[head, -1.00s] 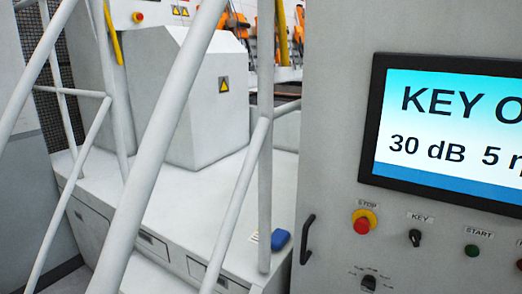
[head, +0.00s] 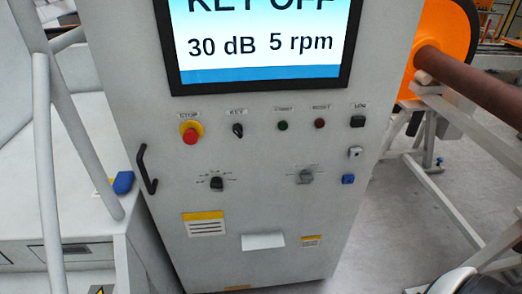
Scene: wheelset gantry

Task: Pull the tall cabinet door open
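The tall cabinet (head: 255,200) stands in the middle of the head view, pale grey and slightly tilted in the picture. Its front looks closed, with no gap that I can see. A black bar handle (head: 146,170) is at the left edge of the front, below the screen's height. Nothing touches the handle. Neither of my grippers is in view.
The cabinet front carries a screen (head: 258,45), a red stop button (head: 190,136), a key switch (head: 238,131) and rotary knobs. White railings (head: 80,110) and a blue object (head: 122,183) are at left. Open floor (head: 385,220) and an orange machine (head: 440,45) are at right.

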